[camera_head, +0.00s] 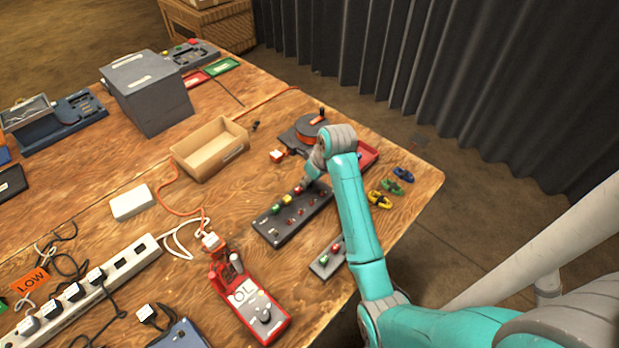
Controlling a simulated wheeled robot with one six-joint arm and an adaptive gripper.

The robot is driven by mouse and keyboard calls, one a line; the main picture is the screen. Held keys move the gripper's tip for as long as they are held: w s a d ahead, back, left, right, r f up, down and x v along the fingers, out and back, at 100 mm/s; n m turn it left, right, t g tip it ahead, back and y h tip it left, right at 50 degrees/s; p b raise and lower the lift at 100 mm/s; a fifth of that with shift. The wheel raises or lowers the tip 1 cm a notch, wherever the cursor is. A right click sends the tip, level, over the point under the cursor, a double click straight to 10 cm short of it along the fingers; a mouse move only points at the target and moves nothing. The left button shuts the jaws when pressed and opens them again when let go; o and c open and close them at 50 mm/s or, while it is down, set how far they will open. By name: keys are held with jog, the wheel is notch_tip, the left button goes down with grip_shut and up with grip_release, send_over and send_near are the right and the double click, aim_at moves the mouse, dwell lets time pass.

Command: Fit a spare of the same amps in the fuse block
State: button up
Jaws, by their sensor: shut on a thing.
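The fuse block (283,237) is a long dark block near the table's right side. It holds a row with a green-yellow fuse (287,199) and a red fuse (299,190), and small red parts along its nearer side. A smaller dark holder (322,269) with a red and a green fuse lies below it, partly beside my arm. My gripper (307,184) points down at the far end of the fuse block, by the red fuse. It is shut, apparently on that red fuse; my wrist hides much of the grip. Amp markings are too small to read.
A red meter (262,308) reading "OL" stands nearer. An open wooden box (197,164), a grey box (150,103) and a white power strip (85,292) take up the left. A dark stand with an orange reel (308,131) is behind my wrist. Coloured clips (381,199) lie near the right edge.

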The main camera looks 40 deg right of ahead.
jog(key=shift+f, duration=0.25)
dwell(0.4)
jog(key=o, duration=0.9)
jog(key=shift+o, duration=0.4)
jog(key=shift+o, duration=1.1)
jog(key=shift+r, duration=0.1)
jog(key=shift+r, duration=3.65)
